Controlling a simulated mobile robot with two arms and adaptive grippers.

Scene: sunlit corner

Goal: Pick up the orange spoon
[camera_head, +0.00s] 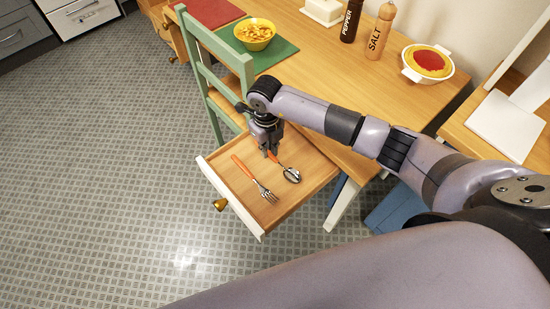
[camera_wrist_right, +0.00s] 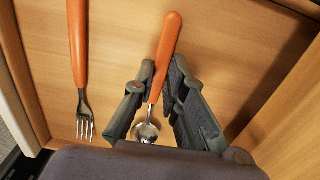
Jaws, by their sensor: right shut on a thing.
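The orange spoon (camera_head: 290,174), with an orange handle and a metal bowl, is at the open drawer (camera_head: 219,188) of the wooden table. My right gripper (camera_head: 270,153) reaches down into the drawer and is shut on the spoon's handle. In the right wrist view the spoon (camera_wrist_right: 168,40) runs between the fingertips of my right gripper (camera_wrist_right: 163,78), its bowl toward the palm. I cannot tell whether the spoon touches the drawer floor. My left gripper is not in view.
An orange-handled fork (camera_head: 244,167) lies beside the spoon in the drawer; it also shows in the right wrist view (camera_wrist_right: 78,45). A green chair (camera_head: 207,78) stands close by. A yellow bowl (camera_head: 255,33), pepper mill (camera_head: 351,20), salt mill (camera_head: 380,32) and white dish (camera_head: 447,72) are on the table.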

